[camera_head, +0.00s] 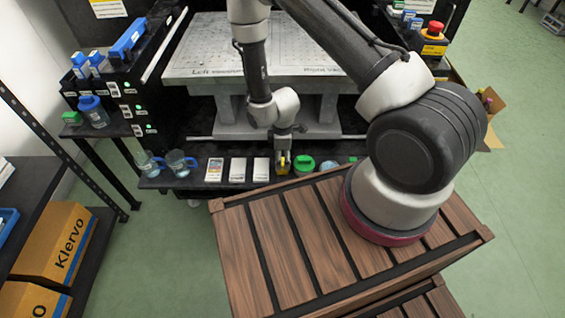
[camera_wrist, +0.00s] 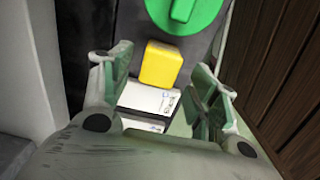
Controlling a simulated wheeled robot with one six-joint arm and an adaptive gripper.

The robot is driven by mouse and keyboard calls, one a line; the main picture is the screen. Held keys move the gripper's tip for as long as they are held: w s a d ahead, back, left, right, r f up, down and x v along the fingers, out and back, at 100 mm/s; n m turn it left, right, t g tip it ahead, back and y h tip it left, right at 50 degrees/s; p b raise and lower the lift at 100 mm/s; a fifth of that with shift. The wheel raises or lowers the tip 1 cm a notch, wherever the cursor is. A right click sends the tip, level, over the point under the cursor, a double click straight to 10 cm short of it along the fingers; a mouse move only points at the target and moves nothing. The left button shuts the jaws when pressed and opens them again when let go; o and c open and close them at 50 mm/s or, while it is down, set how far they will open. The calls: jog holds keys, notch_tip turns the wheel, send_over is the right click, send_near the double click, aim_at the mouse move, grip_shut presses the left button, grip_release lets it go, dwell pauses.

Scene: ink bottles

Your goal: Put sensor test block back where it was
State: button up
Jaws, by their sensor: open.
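A small yellow block (camera_wrist: 161,64), which fits the sensor test block, is in front of my gripper (camera_wrist: 160,88) in the wrist view. The gripper's two fingers are spread, with a gap on both sides of the block. In the head view my gripper (camera_head: 283,150) points down over the dark front ledge, and a bit of the yellow block (camera_head: 283,168) shows beneath it. The block sits between the white boxes and a green-lidded container (camera_head: 303,164). Whether any finger touches it I cannot tell.
White boxes (camera_head: 238,169) stand in a row left of the block, with blue-handled glass jugs (camera_head: 181,163) farther left. The dark ledge (camera_head: 204,186) is narrow. A wooden slatted crate (camera_head: 285,250) is close in front. A stone table (camera_head: 200,65) stands behind.

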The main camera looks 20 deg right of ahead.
aim_at(283, 161)
notch_tip(283, 161, up, 8)
dwell(0.6)
